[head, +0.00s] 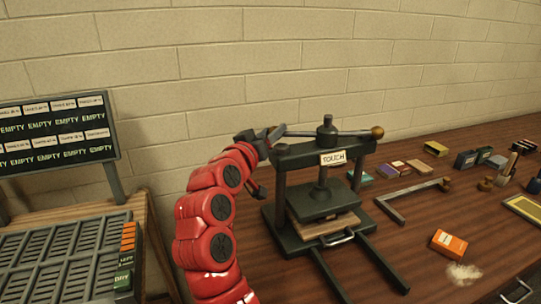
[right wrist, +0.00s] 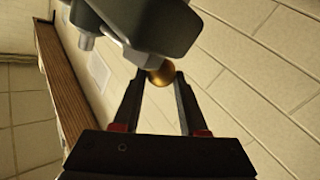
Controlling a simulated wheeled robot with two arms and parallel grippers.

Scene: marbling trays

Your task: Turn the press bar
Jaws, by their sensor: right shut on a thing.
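The press (head: 283,190) is a dark green frame on the wooden table, with a small "TOUCH" sign on its crossbeam. The press bar (head: 352,134) lies across the top of the central screw (head: 327,128), roughly level. One brass ball end (head: 377,132) sticks out free at the right. My right gripper (head: 272,134) is at the bar's left end, shut on it. In the right wrist view a brass ball (right wrist: 162,75) sits between the two fingertips. A platen (head: 322,203) hangs above a board (head: 325,222) on the press bed. My left gripper is not in view.
A bent metal bar (head: 409,205) and an orange box (head: 449,243) lie right of the press. Several small boxes and stamps stand farther right. A slatted rack (head: 60,262) and a dark "EMPTY" board (head: 57,132) are at the left. The brick wall is close behind.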

